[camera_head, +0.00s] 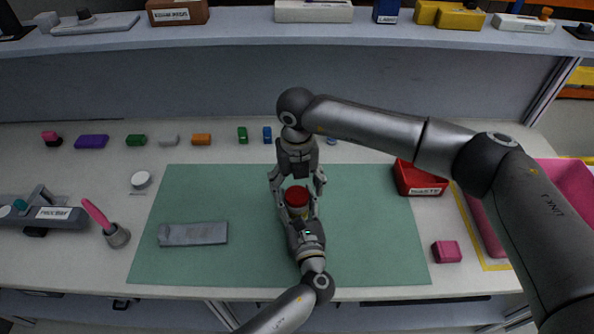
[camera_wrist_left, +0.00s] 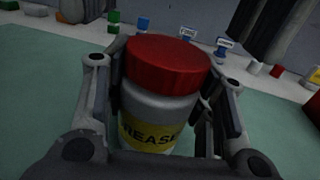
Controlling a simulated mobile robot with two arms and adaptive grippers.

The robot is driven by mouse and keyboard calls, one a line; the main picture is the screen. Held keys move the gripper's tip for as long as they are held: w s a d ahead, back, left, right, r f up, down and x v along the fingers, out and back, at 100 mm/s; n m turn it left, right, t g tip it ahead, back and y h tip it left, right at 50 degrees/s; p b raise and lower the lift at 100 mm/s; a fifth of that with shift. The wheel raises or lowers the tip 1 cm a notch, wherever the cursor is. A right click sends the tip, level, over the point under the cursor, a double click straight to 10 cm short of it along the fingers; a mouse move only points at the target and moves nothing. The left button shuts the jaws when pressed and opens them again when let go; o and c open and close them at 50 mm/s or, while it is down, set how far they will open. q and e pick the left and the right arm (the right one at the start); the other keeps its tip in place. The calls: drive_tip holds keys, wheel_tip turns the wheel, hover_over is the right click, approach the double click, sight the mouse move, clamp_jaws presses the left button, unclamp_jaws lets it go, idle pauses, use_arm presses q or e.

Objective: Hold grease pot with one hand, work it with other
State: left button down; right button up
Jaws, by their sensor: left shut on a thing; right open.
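The grease pot (camera_wrist_left: 150,105) is a light jar with a yellow label and a red lid (camera_wrist_left: 168,52). In the head view the red lid (camera_head: 297,196) shows near the middle of the green mat (camera_head: 365,250). My left gripper (camera_head: 300,214) comes from the front and is shut around the pot's body, which stands upright. My right gripper (camera_head: 297,184) points down from above and behind the pot. Its fingers are spread on both sides of the lid; whether they touch it I cannot tell. The pot's lower part is hidden by my left gripper.
A grey flat block (camera_head: 193,234) lies on the mat's left part. A red bin (camera_head: 420,179) and a pink block (camera_head: 446,251) are at right. Several small coloured blocks line the back. The mat's right part is clear.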

drive_tip(key=shift+f, duration=1)
use_arm(q)
drive_tip(key=shift+s, duration=0.15)
use_arm(e)
drive_tip(key=shift+s+f, duration=0.1)
drive_tip(key=shift+s, duration=0.05)
drive_tip(key=c, duration=1.2)
drive_tip(key=o, duration=1.1)
drive_tip(key=shift+f, duration=0.1)
drive_tip(key=shift+r, duration=2.5)
use_arm(q)
drive_tip(key=c, duration=0.6)
unclamp_jaws()
